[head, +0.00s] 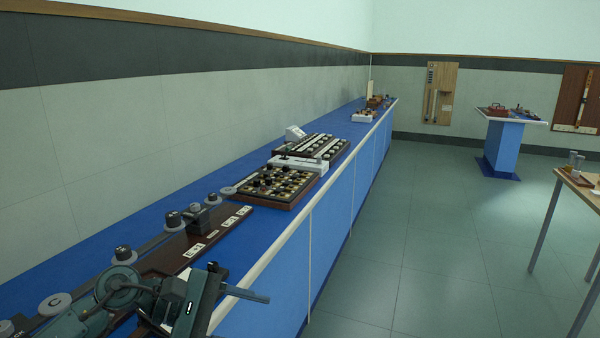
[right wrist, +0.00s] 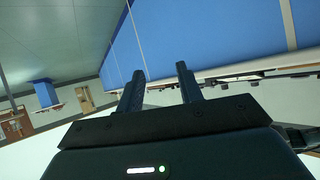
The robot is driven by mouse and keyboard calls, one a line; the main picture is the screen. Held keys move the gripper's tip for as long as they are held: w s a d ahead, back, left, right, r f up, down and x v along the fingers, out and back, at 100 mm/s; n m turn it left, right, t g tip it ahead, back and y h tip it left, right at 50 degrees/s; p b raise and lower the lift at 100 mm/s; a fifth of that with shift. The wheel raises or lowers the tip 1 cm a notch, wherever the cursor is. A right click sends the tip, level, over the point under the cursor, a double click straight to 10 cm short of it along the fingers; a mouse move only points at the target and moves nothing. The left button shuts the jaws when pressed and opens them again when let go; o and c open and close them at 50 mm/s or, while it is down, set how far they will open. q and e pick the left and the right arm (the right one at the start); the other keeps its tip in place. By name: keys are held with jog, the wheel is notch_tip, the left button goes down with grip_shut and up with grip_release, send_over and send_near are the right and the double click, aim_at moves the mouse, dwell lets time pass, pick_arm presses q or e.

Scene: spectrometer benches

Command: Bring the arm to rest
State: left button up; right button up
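The bench's blue side lies beyond these fingers, in a picture that is upside down.
A dark rail with knobs (head: 205,240), a tray of round pieces (head: 275,187) and a white-topped device (head: 295,132) stand on the bench. A wooden table (head: 567,183) is at the right, a blue pedestal table (head: 503,143) farther back. The floor between is clear.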

pick_arm(q)
jog(key=s+d+r+n+t+h, duration=0.25)
jog(key=d+n+h, duration=0.2)
jog(key=n, duration=0.65)
jog(key=a+f+n+t+y+p, duration=0.1)
jog(key=a+f+n+t+y, duration=0.4)
jog(key=n, duration=1.1)
jog(key=a+f+n+t+y+p, duration=0.2)
jog(key=f+n+t+y, duration=0.45)
jog(key=n, duration=0.95)
jog(key=s+a+f+n+g+y, duration=0.1)
jog(key=s+f+n+g, duration=0.1)
jog(key=s+f+n, duration=0.4)
jog(key=s+a+f+n+g+y, duration=0.2)
jog(key=s+f+n, duration=0.5)
jog(key=n, duration=0.3)
jog(key=shift+a+g+p, duration=0.25)
jog(key=shift+g+p, duration=0.05)
jog(key=shift+g, duration=0.1)
jog(key=shift+f, duration=0.1)
